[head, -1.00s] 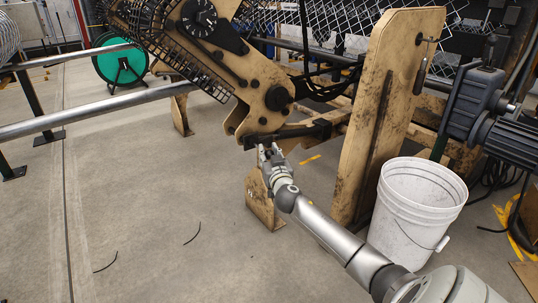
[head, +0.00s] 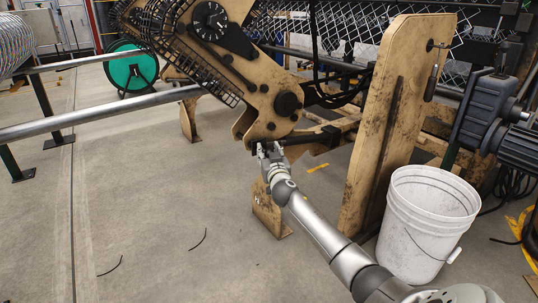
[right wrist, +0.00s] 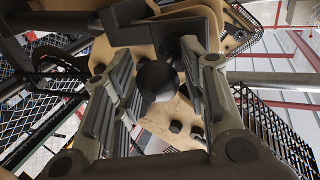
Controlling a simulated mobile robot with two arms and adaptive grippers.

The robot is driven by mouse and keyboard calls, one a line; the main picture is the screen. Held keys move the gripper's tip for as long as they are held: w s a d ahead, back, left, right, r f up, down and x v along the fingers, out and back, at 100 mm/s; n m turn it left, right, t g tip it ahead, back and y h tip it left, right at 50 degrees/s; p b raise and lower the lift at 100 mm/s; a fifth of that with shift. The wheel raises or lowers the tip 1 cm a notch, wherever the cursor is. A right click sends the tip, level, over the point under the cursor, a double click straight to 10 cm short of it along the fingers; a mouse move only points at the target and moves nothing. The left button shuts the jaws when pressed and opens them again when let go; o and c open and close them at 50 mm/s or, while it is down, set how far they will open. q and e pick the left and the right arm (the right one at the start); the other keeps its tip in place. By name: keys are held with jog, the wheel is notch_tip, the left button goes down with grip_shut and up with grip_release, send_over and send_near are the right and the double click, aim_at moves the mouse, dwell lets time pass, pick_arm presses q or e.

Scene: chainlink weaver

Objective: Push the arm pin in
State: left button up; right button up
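The machine's tan arm (head: 262,85) slants down from the upper left, with a dark round hub (head: 288,103) near its lower end. My right gripper (head: 264,149) is just under the arm's lower end, pointing up at it. In the right wrist view, the gripper's ribbed fingers (right wrist: 155,62) stand apart. A dark round knob, seemingly the arm pin (right wrist: 156,82), shows in the gap between them, with tan plate behind it. I cannot tell whether the fingers touch it. The pin is not clearly visible in the head view. My left gripper is not in view.
A black bar (head: 308,137) runs right from the arm's lower end. A tall tan plate (head: 392,130) stands to the right, with a white bucket (head: 425,225) beside it. A steel pipe (head: 100,115) crosses at left. The floor at lower left is mostly clear.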

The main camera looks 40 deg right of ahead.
jog(key=shift+o, duration=0.2)
jog(key=shift+s+a+f, duration=0.1)
jog(key=shift+s+a, duration=0.2)
jog(key=shift+s, duration=0.1)
jog(key=v, duration=1.1)
